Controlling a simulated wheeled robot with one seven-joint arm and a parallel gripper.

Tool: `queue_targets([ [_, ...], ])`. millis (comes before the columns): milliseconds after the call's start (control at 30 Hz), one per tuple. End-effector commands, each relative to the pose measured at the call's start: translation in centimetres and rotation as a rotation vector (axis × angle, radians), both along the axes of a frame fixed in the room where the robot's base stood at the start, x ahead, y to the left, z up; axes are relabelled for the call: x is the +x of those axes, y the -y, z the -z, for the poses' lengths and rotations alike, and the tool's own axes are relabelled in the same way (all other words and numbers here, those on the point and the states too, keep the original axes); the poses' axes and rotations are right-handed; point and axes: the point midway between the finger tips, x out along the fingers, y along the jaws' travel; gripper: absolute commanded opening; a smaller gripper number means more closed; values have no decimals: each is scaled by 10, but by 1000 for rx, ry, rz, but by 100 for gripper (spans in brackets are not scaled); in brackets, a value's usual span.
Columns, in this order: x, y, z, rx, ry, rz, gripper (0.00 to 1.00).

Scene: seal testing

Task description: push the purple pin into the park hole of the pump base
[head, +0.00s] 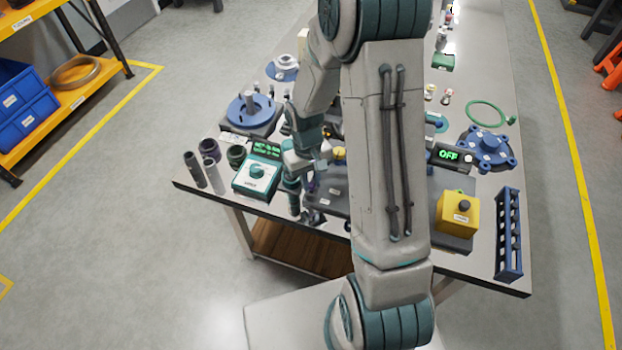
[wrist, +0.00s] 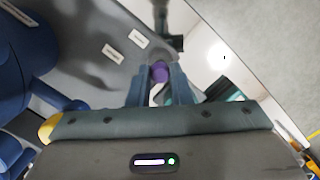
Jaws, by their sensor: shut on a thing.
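The purple pin (wrist: 160,72) shows between my fingertips in the wrist view. My gripper (wrist: 159,88) is shut on it. The pump base (wrist: 92,50) is the dark grey plate with two small white labels, to the left of the pin in the wrist view. In the head view the plate (head: 326,186) is partly hidden by my arm, near the front edge of the bench. The park hole does not show clearly, and I cannot tell whether the pin touches it.
A teal control box with a knob (head: 257,172) stands to the left of my gripper. A yellow box (head: 457,214) and a dark blue rack (head: 509,235) stand to the right. A large blue part (wrist: 25,45) is close at the left in the wrist view.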

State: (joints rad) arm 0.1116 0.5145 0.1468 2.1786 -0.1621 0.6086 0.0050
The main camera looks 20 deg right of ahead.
Motion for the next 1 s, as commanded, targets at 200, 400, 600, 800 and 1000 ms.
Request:
queue_targets([
  [200,0,0,0,0,0,0,0],
  [400,0,0,1,0,0,0,0],
  [600,0,0,3,0,0,0,27],
  [800,0,0,3,0,0,0,44],
  [1000,0,0,1,0,0,0,44],
])
